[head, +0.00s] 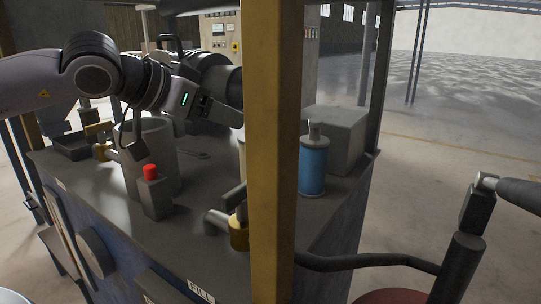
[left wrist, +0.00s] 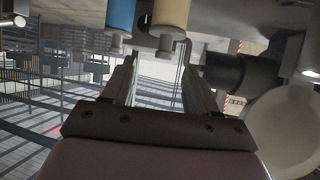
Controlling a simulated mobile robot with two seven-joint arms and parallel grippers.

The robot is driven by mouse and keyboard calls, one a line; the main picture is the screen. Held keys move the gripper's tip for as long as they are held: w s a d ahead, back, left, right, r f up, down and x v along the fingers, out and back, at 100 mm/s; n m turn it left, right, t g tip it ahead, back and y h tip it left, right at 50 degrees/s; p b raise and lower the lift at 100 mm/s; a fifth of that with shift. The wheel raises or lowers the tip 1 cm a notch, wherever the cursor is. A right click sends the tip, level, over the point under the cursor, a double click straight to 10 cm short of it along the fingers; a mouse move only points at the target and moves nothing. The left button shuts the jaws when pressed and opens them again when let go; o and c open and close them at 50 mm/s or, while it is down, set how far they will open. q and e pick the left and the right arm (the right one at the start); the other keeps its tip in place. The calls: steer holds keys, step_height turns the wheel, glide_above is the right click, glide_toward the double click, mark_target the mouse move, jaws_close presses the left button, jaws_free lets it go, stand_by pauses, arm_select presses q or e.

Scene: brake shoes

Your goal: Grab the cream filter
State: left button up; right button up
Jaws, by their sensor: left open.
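The cream filter (head: 241,150) stands on the dark bench, mostly hidden behind the yellow post in the head view. In the left wrist view the cream filter (left wrist: 170,17) shows near the top edge, ahead of the fingers. A blue filter (head: 312,168) stands to the right of the post; it also shows beside the cream one in the left wrist view (left wrist: 120,14). My left gripper (head: 221,111) is above the bench, up and to the left of the cream filter. In the left wrist view its fingers (left wrist: 159,68) are open with nothing between them. My right gripper is not in view.
A thick yellow post (head: 273,150) stands in front of the bench. A grey cylinder (head: 160,150), a block with a red button (head: 152,174) and a valve with a yellow base (head: 238,232) are on the bench (head: 100,195). A grey box (head: 338,135) stands behind the blue filter.

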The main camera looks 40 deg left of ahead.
arm_select(q)
steer(key=shift+a+p+x, duration=0.2)
steer(key=shift+x, duration=1.55)
steer(key=shift+a+p+x, duration=0.2)
steer(key=shift+x, duration=1.55)
jaws_close()
